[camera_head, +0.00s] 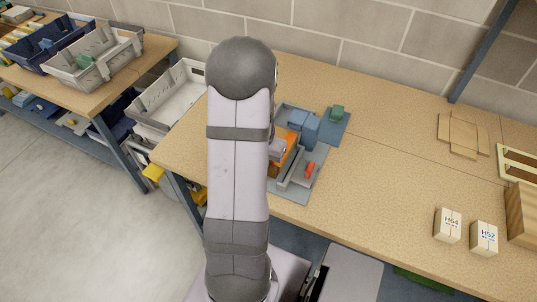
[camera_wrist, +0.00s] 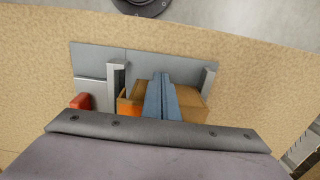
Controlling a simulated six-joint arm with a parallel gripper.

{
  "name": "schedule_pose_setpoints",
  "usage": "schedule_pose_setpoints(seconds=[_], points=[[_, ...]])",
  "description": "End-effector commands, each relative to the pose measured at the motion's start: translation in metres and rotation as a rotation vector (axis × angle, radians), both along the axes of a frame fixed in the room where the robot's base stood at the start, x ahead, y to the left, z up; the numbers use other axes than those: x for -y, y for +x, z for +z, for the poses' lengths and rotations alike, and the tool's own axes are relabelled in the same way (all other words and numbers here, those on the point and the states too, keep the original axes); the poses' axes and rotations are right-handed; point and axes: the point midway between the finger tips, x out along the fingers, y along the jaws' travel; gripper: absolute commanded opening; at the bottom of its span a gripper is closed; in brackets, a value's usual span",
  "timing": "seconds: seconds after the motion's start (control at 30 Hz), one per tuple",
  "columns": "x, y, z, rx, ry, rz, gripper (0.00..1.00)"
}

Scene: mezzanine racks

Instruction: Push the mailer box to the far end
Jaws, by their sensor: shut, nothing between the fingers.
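The mailer box (camera_wrist: 190,100) is brown with an orange part at its left. In the wrist view it lies between two upright grey rails (camera_wrist: 116,78) on a grey base (camera_wrist: 90,58). My gripper (camera_wrist: 161,77) is shut and empty; its blue fingers overlap the middle of the box. I cannot tell whether they touch it. In the head view my arm hides the fingers and much of this area. Orange and brown surfaces (camera_head: 291,140) show just right of the arm, beside the grey base (camera_head: 290,195).
A red item (camera_wrist: 80,102) lies left of the rails, also seen in the head view (camera_head: 310,170). Blue blocks (camera_head: 311,129) and a green block (camera_head: 337,113) stand nearby. Two labelled boxes (camera_head: 447,226) are at right. The bench middle (camera_head: 385,150) is clear.

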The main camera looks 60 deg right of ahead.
Motion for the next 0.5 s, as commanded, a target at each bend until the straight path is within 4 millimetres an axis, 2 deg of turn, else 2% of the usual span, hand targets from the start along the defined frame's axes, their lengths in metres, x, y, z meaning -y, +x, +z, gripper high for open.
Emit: schedule_pose_setpoints(seconds=[0.5], points=[[0.0040, -0.0001, 0.0000, 0.000, 0.000, -0.001, 0.00]])
